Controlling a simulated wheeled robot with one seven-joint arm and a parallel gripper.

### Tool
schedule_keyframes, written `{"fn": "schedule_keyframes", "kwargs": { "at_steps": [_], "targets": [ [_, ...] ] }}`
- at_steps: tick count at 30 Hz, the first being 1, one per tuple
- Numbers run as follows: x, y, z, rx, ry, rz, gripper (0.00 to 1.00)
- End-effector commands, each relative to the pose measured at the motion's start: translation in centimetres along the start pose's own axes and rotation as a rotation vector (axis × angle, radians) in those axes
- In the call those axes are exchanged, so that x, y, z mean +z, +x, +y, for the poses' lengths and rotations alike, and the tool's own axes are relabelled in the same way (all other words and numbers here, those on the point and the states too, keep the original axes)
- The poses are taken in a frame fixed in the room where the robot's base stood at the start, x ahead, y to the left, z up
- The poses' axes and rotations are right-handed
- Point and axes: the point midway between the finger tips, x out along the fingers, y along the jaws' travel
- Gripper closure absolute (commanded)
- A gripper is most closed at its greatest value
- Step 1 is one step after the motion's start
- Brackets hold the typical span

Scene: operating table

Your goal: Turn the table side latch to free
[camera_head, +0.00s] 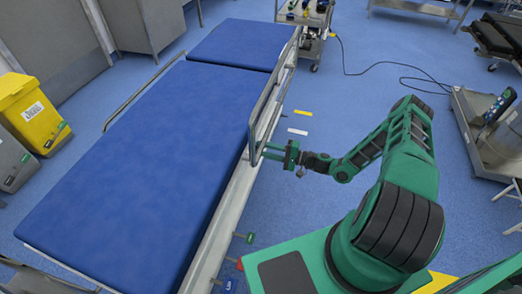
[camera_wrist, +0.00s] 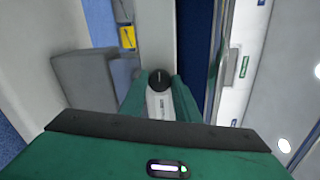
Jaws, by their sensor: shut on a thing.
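The operating table (camera_head: 135,150) has a blue padded top and a raised metal side rail (camera_head: 272,105) along its right side. My gripper (camera_head: 272,151) reaches in from the right, at the table's side by the near end of that rail. In the wrist view my gripper (camera_wrist: 160,92) has its green fingers closed on either side of a light grey lever with a round black end, which I take as the side latch (camera_wrist: 158,106). In the head view the latch is hidden by my gripper. I cannot tell which position its marking shows.
A yellow bin (camera_head: 32,112) stands left of the table. An instrument cart (camera_head: 305,18) is at the far end. A metal cart (camera_head: 490,130) stands at the right, with a black cable (camera_head: 385,72) on the floor. Small green-tipped levers (camera_head: 249,238) stick out near the table's front.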

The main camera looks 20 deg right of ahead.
Motion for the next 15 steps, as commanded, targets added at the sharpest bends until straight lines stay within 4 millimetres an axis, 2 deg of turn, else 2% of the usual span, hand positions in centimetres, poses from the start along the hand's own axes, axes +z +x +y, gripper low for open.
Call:
{"fn": "schedule_keyframes", "kwargs": {
  "at_steps": [13, 14, 15],
  "targets": [
    [-0.35, -0.15, 0.12, 0.004, -0.013, 0.008, 0.93],
    [-0.34, -0.15, 0.12, 0.004, -0.013, 0.008, 0.69],
    [-0.32, -0.14, 0.12, 0.004, -0.013, 0.008, 0.59]
  ]
}}
